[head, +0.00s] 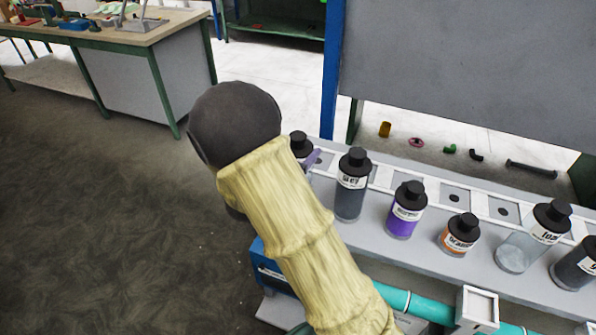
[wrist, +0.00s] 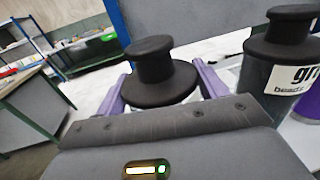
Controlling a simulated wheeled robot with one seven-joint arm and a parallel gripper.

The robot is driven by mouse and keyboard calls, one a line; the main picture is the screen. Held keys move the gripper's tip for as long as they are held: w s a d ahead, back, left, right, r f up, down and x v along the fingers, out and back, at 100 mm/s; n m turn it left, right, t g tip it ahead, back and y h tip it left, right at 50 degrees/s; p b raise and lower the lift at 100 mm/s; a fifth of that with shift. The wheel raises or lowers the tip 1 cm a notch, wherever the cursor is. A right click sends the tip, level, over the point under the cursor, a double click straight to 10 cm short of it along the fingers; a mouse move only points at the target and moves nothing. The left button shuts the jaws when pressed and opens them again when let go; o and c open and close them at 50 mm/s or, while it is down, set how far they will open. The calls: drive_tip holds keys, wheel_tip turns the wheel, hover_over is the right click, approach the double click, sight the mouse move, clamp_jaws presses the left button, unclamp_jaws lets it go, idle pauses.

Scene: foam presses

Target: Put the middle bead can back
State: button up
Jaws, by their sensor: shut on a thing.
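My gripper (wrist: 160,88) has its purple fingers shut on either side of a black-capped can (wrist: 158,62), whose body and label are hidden. In the head view this can (head: 300,143) is at the left end of the row, mostly behind my arm, with one purple finger showing. I cannot tell whether it stands on the shelf or is lifted. Just right of it stands an upright dark grey can (head: 351,186) labelled "grey"; it also shows in the wrist view (wrist: 280,75) with "beads" on its label. I cannot tell which can is the middle one.
A purple can (head: 406,211), a small orange can (head: 459,235), a clear can (head: 532,238) and a dark can (head: 577,264) continue the row. A pale strip of square spots (head: 455,197) runs behind them. A teal pipe (head: 425,307) runs in front. A workbench (head: 130,40) stands far left.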

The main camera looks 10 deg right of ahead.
drive_tip(key=shift+f, duration=0.7)
drive_tip(key=shift+f, duration=2.1)
drive_tip(key=shift+f, duration=0.1)
drive_tip(key=o, duration=1.7)
